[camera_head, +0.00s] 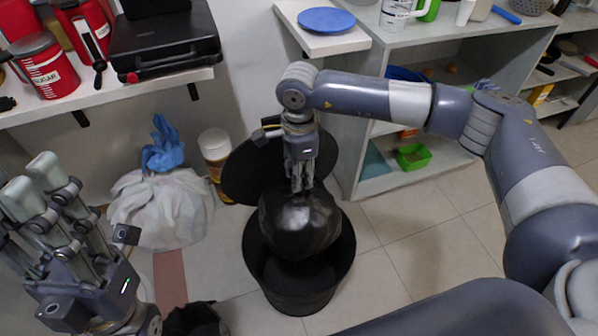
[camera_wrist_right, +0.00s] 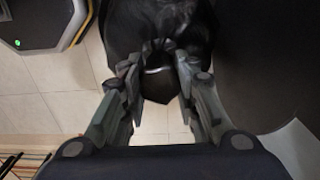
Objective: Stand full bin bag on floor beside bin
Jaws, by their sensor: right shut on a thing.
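A full black bin bag (camera_head: 300,222) hangs below my right gripper (camera_head: 302,186), which is shut on its gathered top. The bag's lower part is within or just over the mouth of the open black bin (camera_head: 298,292); I cannot tell how far in it sits. The bin stands on the tiled floor, its round lid (camera_head: 250,172) tilted up behind it. In the right wrist view, the fingers (camera_wrist_right: 158,85) close on the neck of the bag (camera_wrist_right: 195,25). My left gripper (camera_head: 45,190) is open and empty at the left.
A shelf unit (camera_head: 375,155) is behind on the right. Tiled floor (camera_head: 415,250) right of the bin is clear. Something black lies at the bottom left.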

